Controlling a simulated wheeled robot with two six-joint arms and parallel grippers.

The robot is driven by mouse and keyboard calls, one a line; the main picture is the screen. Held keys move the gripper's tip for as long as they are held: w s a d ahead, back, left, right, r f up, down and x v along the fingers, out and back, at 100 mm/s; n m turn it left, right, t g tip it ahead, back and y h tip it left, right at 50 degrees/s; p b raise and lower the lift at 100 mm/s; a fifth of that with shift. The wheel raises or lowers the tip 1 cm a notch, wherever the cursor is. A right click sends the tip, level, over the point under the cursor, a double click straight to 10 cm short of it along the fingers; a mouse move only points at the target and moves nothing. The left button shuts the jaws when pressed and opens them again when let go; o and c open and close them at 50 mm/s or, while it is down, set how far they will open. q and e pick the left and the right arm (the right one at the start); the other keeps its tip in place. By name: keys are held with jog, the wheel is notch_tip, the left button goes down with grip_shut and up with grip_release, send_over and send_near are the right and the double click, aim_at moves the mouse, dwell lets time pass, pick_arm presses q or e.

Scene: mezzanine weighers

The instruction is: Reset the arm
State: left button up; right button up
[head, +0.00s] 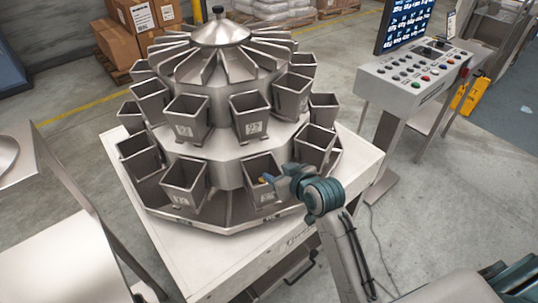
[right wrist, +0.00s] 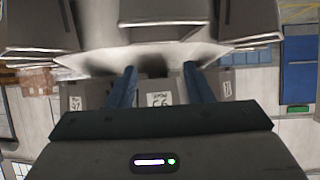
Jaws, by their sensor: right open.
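My right arm reaches up from the bottom right in the head view. Its gripper (head: 270,180) is at the front lower bucket (head: 262,196) of the multihead weigher (head: 225,130). In the right wrist view the two blue fingers (right wrist: 162,85) stand apart, with no object seen held between them. A labelled bucket face (right wrist: 160,99) shows beyond and between the fingers. A small orange patch shows by the fingertips in the head view; I cannot tell what it is. I cannot tell whether the fingers touch the bucket. My left gripper is not in view.
The weigher's steel buckets surround the gripper closely on a white-topped stand (head: 215,262). A control console (head: 415,78) with a screen (head: 403,22) stands at the right. Steel chutes are at the left, cardboard boxes (head: 145,18) behind. Open floor lies between stand and console.

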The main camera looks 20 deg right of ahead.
jog(key=s+d+f+g+h, duration=0.1)
jog(key=s+d+f+g, duration=0.2)
jog(key=s, duration=0.7)
jog(key=s+d+f+m+g+h, duration=0.1)
jog(key=s+f+g, duration=0.25)
jog(key=s, duration=0.65)
jog(key=s+d+f+g+h, duration=0.2)
jog(key=s+f, duration=0.3)
jog(key=s, duration=0.5)
notch_tip(320, 180, down, 32)
jog(key=d+g+b, duration=0.1)
jog(key=d, duration=0.2)
jog(key=s+f+m+g+b, duration=0.1)
jog(key=s+f, duration=1.7)
jog(key=shift+d+f, duration=0.4)
jog(key=shift+d, duration=0.05)
